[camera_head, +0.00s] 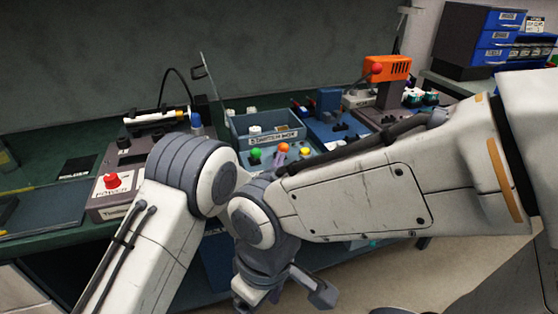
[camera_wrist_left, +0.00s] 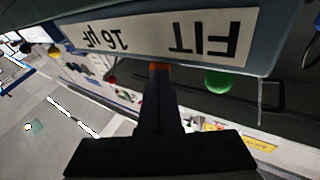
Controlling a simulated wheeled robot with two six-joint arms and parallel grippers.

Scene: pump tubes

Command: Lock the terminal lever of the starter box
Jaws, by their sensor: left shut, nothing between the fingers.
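The blue-grey starter box (camera_head: 265,123) stands on the bench at the middle of the head view, with its label on the front. In front of the label are a green knob (camera_head: 256,154), an orange knob (camera_head: 283,147) on a grey stem and a yellow knob (camera_head: 305,151). I cannot tell which way the lever is set. My left gripper (camera_wrist_left: 158,76) is shut and empty, its fingertips near a small orange patch. The green knob (camera_wrist_left: 218,82) is beside them. My arm links hide most of it in the head view. My right gripper (camera_head: 284,300) hangs open in front of the bench.
A power unit with a red button (camera_head: 112,181) stands at the left. An orange-topped device (camera_head: 387,69) and blue fixtures stand at the back right. My arms crowd the bench front.

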